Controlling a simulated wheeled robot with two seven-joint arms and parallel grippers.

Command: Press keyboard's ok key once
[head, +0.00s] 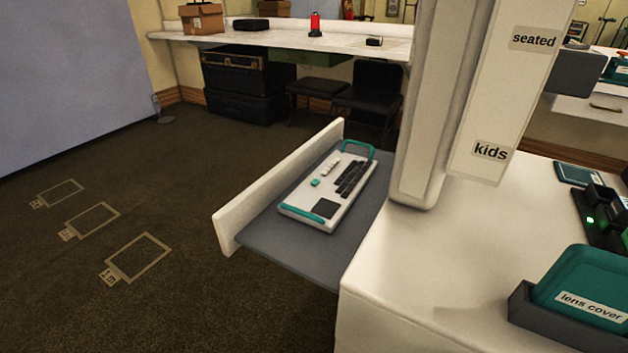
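The keyboard (329,190) is a white slab with teal trim, lying on a grey pull-out shelf (290,240) left of the white counter. It has a block of dark keys (352,178), a row of small pale keys (330,166), one teal key (315,183) and a dark square pad (325,208). A teal loop handle stands at its far end. Key lettering is too small to read, so I cannot tell which key is ok. Neither of my grippers is in view.
A white post (432,100) with "seated" and "kids" labels stands right of the keyboard. The white counter (430,270) holds a teal "lens cover" piece (585,285) in a dark tray. A raised white edge (280,190) borders the shelf. Floor at left is open.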

